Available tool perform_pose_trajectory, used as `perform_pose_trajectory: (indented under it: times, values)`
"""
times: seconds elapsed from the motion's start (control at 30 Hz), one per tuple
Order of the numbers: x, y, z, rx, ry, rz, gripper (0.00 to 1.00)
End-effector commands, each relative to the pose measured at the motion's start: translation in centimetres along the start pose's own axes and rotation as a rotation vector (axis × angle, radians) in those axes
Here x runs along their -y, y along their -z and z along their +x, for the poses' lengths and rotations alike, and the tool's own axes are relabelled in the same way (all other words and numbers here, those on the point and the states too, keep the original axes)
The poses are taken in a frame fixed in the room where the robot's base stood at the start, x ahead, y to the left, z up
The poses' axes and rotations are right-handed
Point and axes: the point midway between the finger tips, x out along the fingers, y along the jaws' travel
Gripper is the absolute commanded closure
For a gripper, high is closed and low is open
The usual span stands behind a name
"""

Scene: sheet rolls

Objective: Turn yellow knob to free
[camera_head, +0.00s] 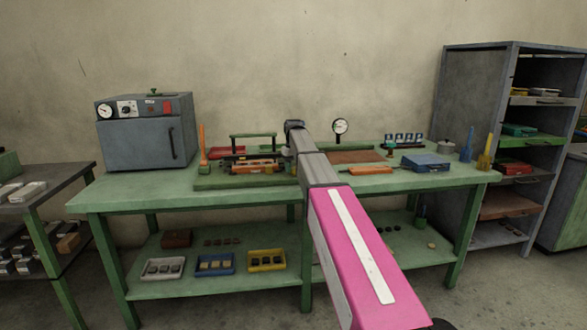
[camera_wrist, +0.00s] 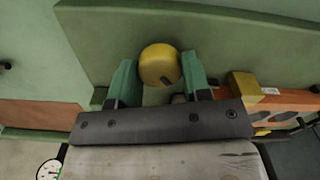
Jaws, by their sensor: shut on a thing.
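The yellow knob (camera_wrist: 160,63) shows in the wrist view as a round knob with a short dark mark near its lower edge. My gripper (camera_wrist: 157,66) has its two green fingers on either side of the knob and is shut on it. In the head view my arm covers the knob and the fingers. The words or marks for the knob's positions cannot be seen.
The green bench (camera_head: 140,200) carries a grey oven (camera_head: 140,145) at the left and a blue box (camera_head: 425,162) at the right. A dial gauge (camera_head: 340,127) stands behind my arm. In the wrist view an orange part with a yellow block (camera_wrist: 243,86) lies right of the fingers.

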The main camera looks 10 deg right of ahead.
Motion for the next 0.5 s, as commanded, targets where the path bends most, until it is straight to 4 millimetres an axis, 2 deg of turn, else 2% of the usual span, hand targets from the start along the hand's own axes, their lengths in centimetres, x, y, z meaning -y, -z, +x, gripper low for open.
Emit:
perform_pose_trajectory:
  times: [0.5]
  values:
    - [-0.01, 0.02, -0.05, 0.000, 0.000, -0.072, 0.80]
